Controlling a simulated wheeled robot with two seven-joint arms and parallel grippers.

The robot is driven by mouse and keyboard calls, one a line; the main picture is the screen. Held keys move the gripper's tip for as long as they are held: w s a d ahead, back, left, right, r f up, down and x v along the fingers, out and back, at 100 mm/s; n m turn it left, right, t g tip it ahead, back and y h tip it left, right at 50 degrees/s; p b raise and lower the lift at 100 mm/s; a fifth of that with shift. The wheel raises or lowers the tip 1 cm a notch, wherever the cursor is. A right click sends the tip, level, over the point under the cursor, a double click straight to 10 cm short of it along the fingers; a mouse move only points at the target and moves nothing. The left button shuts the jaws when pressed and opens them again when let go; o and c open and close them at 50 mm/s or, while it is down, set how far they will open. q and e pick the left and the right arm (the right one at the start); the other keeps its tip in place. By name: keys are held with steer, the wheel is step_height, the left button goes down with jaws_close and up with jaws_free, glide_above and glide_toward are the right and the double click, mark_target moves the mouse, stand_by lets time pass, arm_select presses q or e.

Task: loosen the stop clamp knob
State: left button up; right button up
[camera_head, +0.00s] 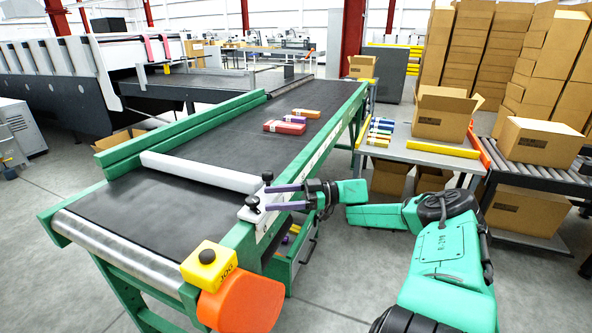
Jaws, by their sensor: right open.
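The white stop bar (200,172) lies across the dark belt of the green-framed conveyor. At its right end a pale clamp bracket (262,215) sits on the near side rail. Two small black knobs show on the clamp, an upper knob (267,177) and a lower knob (252,202). I cannot tell which is the clamp knob. My right gripper (267,198) is open, its two purple fingers pointing left at the clamp. The fingertips are close beside the knobs; I cannot tell whether they touch. My left gripper is not in view.
A yellow button box (208,265) and an orange guard (243,302) are at the near conveyor corner. Red and orange cartons (285,127) lie farther up the belt. A side table (420,150) holds an open box (443,112). Open floor lies left of the conveyor.

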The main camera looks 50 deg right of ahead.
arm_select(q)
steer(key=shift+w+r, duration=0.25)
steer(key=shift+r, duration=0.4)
arm_select(e)
steer(key=v, duration=0.5)
steer(key=shift+s+d+f, duration=0.1)
steer(key=shift+s, duration=0.05)
